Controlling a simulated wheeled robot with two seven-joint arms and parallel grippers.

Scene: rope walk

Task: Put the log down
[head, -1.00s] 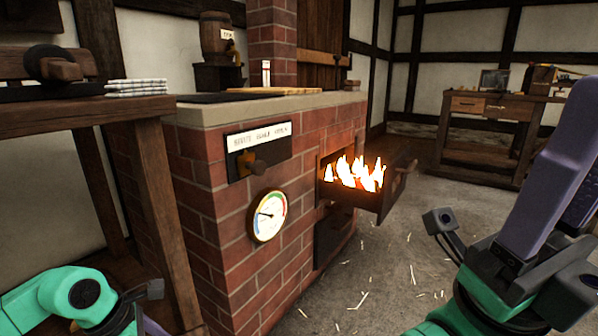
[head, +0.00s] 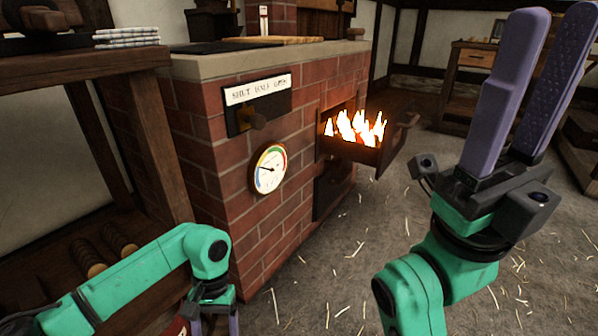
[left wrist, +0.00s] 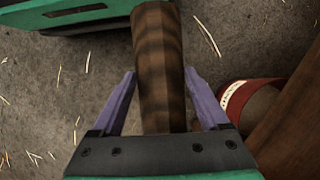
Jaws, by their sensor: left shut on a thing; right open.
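The log (left wrist: 158,60) is brown with dark bands and shows in the left wrist view. It lies between the fingers of my left gripper (left wrist: 160,74), which is shut on it, over grey floor. In the head view my left gripper (head: 219,322) hangs low at the bottom edge, left of the brick stove, its tips cut off; the log is not visible there. My right gripper (head: 530,85) is raised at the right, its two purple fingers apart and empty.
The brick stove (head: 225,190) has a gauge (head: 268,169) and an open, burning fire drawer (head: 350,152). A wooden bench (head: 150,130) stands left, with round wooden pieces (head: 88,258) below. A red, white-banded object (left wrist: 232,100) is beside my left gripper. Straw-strewn floor (head: 330,270) is open at right.

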